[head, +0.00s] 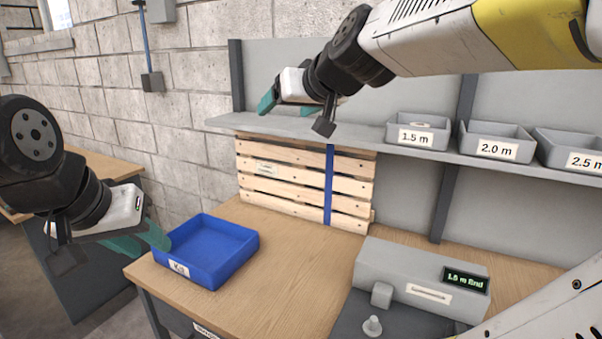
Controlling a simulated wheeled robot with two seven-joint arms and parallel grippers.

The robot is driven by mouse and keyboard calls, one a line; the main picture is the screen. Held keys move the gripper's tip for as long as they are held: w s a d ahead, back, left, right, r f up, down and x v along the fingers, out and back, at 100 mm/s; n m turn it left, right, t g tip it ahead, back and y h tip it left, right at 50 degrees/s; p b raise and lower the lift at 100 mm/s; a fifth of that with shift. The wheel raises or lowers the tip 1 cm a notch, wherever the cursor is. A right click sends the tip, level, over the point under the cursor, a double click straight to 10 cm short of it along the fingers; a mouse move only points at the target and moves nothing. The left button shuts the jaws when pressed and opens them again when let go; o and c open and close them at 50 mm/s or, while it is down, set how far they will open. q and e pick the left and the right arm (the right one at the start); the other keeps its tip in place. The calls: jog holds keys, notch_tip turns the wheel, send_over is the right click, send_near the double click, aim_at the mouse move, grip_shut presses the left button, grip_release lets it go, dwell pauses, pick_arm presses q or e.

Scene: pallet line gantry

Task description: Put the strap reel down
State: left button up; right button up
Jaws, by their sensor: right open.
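I cannot make out a strap reel in this view. A blue strap (328,185) runs vertically down the front of a slatted wooden pallet (275,173) standing against the back of the bench. My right gripper (289,106) is open, with teal fingers apart, in front of the shelf's left end; nothing shows between them. My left gripper (146,245) is at the left edge of the blue kit tray (205,275), its teal fingers overlapping the tray's left corner in the picture. Its gap and any contact are unclear. The tray looks empty.
Grey bins marked 1.5 m (417,134), 2.0 m (496,145) and 2.5 m (575,155) stand on the shelf (360,136). A grey machine (410,273) with a display reading "1.5 m End" sits at the bench's right. The bench (290,262) is clear between tray and machine.

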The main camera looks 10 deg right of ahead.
jog(key=s+d+f+g, duration=0.1)
jog(key=s+f+g, duration=0.2)
jog(key=s+f, duration=0.4)
jog(key=s+d+f+m+g+h, duration=0.1)
jog(key=s+f+g, duration=0.2)
jog(key=s+f, duration=0.5)
jog(key=shift+s+d+f, duration=0.3)
jog(key=shift+f, duration=0.55)
